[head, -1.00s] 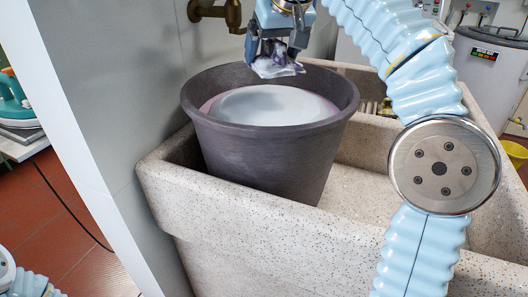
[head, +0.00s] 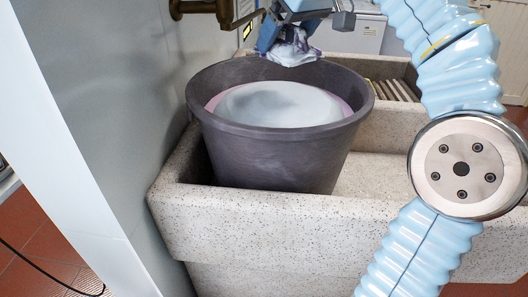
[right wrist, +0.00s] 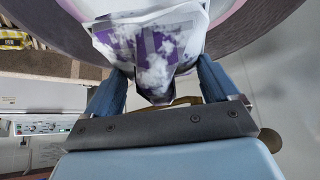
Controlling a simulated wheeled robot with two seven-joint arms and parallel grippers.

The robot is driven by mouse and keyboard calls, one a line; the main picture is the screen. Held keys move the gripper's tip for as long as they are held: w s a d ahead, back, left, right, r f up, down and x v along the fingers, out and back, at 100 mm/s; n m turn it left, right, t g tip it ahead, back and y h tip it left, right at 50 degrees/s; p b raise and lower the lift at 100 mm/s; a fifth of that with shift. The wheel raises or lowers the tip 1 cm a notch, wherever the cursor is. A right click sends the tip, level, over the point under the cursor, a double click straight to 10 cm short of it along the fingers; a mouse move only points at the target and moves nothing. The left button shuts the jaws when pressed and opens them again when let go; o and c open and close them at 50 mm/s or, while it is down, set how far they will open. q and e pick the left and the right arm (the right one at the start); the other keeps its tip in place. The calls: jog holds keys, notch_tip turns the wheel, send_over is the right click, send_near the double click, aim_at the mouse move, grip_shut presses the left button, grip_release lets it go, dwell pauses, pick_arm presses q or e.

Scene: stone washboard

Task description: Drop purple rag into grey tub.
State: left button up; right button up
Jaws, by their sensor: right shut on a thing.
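The grey tub (head: 270,160) stands in the stone washboard basin, with a pale whitish mound (head: 280,104) and a purplish rim of liquid inside it. My right gripper (head: 290,32) is above the tub's far rim, shut on the purple rag (head: 293,48). The rag is bunched up and covered in white foam patches. In the right wrist view the rag (right wrist: 150,55) hangs between the two fingers, with purple showing through the white. The tub's dark wall (right wrist: 255,25) curves behind it. My left gripper is not in view.
The speckled stone basin (head: 260,225) surrounds the tub, with a ridged part (head: 395,90) at the back right. A brass tap (head: 195,8) juts from the grey wall at the back left, close to my right gripper. The basin right of the tub is clear.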

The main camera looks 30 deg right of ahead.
jog(key=shift+f, duration=0.4)
notch_tip(320, 180, down, 5)
jog(key=shift+b, duration=0.85)
jog(key=o, duration=0.8)
jog(key=p+v, duration=0.1)
jog(key=v, duration=1.2)
jog(key=shift+s+r+p, duration=0.25)
jog(key=shift+r+p, duration=0.05)
jog(key=shift+p, duration=0.05)
